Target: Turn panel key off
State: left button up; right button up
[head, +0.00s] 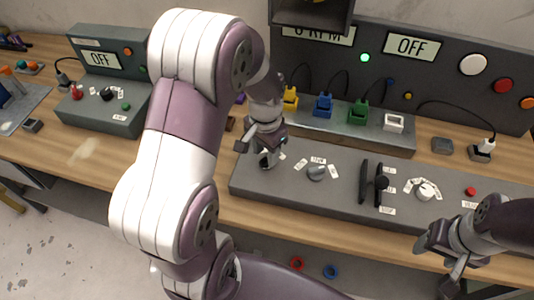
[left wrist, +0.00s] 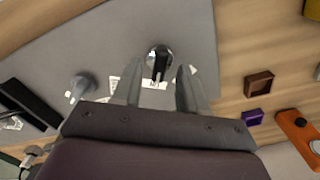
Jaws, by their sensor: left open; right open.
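The panel key (left wrist: 160,62), a dark upright piece in a round silver base, sits at the left part of the long grey control panel (head: 335,193). In the head view the key (head: 267,162) is partly hidden by my left gripper (head: 262,148), which is right above it. In the left wrist view the open fingers of my left gripper (left wrist: 158,72) stand on either side of the key, apart from it. A white label (left wrist: 154,85) lies beside the key, its wording partly hidden. My right gripper (head: 438,262) is open and empty near the panel's front right.
A grey round knob (head: 317,172), a black lever (head: 372,184), a white dial (head: 425,190) and a red button (head: 470,191) stand on the same panel. Yellow, blue and green connectors (head: 358,112) are behind it. An upright back panel carries a screen reading OFF (head: 411,46).

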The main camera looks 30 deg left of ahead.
pick_arm(q)
jog(key=shift+s+f, duration=0.25)
jog(key=shift+f, duration=0.7)
jog(key=shift+w, duration=0.1)
grip_shut()
